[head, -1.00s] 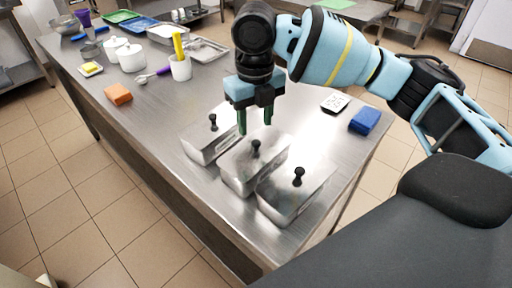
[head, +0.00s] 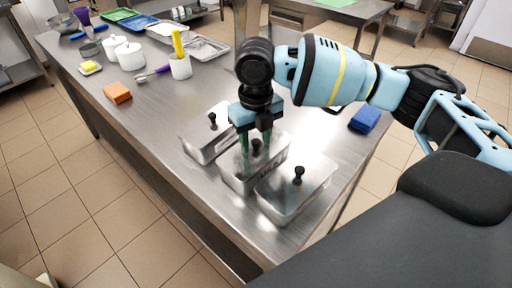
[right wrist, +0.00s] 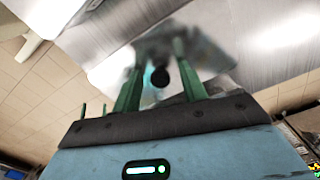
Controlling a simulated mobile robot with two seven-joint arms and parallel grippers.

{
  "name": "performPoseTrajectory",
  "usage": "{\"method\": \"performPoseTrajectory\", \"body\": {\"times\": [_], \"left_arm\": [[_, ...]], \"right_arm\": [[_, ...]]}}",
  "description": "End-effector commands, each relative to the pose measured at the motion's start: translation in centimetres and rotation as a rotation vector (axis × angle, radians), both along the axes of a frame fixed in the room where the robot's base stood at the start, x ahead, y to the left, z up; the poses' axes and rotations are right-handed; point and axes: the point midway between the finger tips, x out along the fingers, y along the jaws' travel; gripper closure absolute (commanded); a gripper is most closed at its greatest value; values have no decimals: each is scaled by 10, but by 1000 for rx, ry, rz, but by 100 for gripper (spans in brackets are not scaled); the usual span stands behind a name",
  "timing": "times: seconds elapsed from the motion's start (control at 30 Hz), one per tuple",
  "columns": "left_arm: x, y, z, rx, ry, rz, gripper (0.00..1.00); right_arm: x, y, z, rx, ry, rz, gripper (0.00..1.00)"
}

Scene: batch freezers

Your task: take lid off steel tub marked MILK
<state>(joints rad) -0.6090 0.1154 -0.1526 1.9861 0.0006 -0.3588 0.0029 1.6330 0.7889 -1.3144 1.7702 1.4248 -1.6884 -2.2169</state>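Three steel tubs with black-knobbed lids stand in a row on the steel table. The middle tub (head: 237,180) has dark lettering on its side that seems to read MILK, though it is blurred. Its lid is on, and the black knob (head: 256,146) stands up from it. My right gripper (head: 256,153) is open and points down over this lid, its green fingers on either side of the knob. In the right wrist view the knob (right wrist: 160,77) shows between the fingers with gaps beside it. My left gripper is not in view.
A lidded left tub (head: 199,150) and a lidded right tub (head: 292,203) stand close beside the middle one. A blue block (head: 365,119) lies behind to the right. The table centre is clear.

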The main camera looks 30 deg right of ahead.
Motion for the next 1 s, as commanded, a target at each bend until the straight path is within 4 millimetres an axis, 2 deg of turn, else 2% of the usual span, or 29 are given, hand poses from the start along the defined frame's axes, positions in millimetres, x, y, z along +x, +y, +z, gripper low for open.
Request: {"method": "performPoseTrajectory", "body": {"times": [0.07,0.3,0.67,0.83,0.97,1.0], "left_arm": [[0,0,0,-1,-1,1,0],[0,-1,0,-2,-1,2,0],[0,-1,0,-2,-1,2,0],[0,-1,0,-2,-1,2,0],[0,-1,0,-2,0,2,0],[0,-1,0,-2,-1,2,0]], "right_arm": [[0,0,0,0,0,0,68],[0,0,0,0,0,0,100],[0,0,4,0,0,0,100],[1,0,17,1,-2,0,100],[1,1,37,2,-1,1,100],[-4,8,37,2,2,7,100]]}}
